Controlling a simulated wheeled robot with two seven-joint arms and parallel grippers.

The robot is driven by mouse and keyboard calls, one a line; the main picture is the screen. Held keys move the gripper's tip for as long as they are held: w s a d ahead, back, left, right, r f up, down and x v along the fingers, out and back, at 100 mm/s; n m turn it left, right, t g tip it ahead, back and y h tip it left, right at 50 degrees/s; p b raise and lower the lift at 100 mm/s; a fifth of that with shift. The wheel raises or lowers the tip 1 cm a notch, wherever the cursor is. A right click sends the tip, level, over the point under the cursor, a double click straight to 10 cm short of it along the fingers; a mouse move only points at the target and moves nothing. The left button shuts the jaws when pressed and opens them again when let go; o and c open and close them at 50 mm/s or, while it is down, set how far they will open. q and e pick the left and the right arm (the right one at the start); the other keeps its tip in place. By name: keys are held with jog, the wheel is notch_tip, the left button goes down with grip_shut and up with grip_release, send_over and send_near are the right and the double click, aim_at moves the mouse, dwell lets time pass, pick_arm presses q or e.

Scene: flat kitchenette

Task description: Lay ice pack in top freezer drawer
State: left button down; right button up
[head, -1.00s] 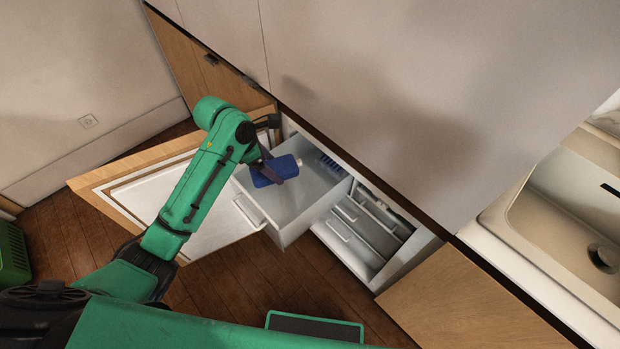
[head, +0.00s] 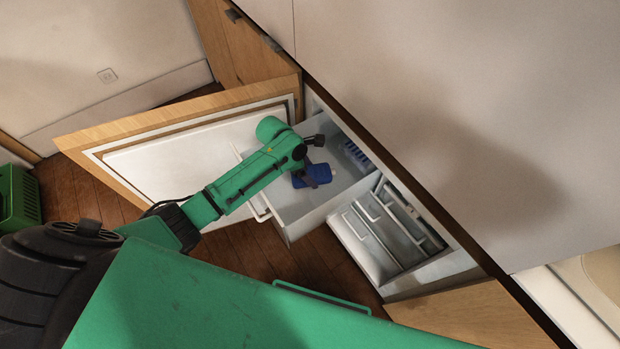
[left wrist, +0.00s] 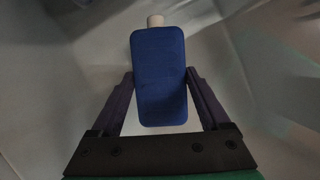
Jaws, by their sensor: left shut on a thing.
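The ice pack (head: 313,175) is a blue, flat, rounded block with a pale cap. It also shows in the left wrist view (left wrist: 159,75), between the two fingers with its cap pointing away. My left gripper (head: 318,172) is shut on it, over the open top freezer drawer (head: 296,221). In the left wrist view the gripper (left wrist: 160,100) has pale drawer surfaces around it. I cannot tell whether the pack touches the drawer floor. My right gripper is not in view.
The freezer door (head: 140,165) stands open on the left. A blue ribbed item (head: 357,154) lies at the drawer's back. A green crate (head: 18,200) stands on the floor at far left.

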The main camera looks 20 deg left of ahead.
pick_arm(q)
notch_tip(320, 180, down, 3)
jog(key=shift+f+b, duration=0.1)
jog(key=shift+b, duration=0.2)
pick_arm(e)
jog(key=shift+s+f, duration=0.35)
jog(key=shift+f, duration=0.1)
pick_arm(q)
grip_release()
jog(key=shift+f, duration=0.1)
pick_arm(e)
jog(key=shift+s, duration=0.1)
pick_arm(q)
jog(key=shift+s+a+r, duration=0.1)
jog(key=shift+a+r, duration=0.05)
jog(key=shift+r, duration=0.35)
jog(key=p+v, duration=0.2)
jog(key=v, duration=0.9)
jog(key=shift+s+a+p, duration=0.1)
jog(key=shift+p, duration=0.3)
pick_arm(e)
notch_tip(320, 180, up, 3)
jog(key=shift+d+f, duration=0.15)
pick_arm(q)
jog(key=shift+r, duration=0.1)
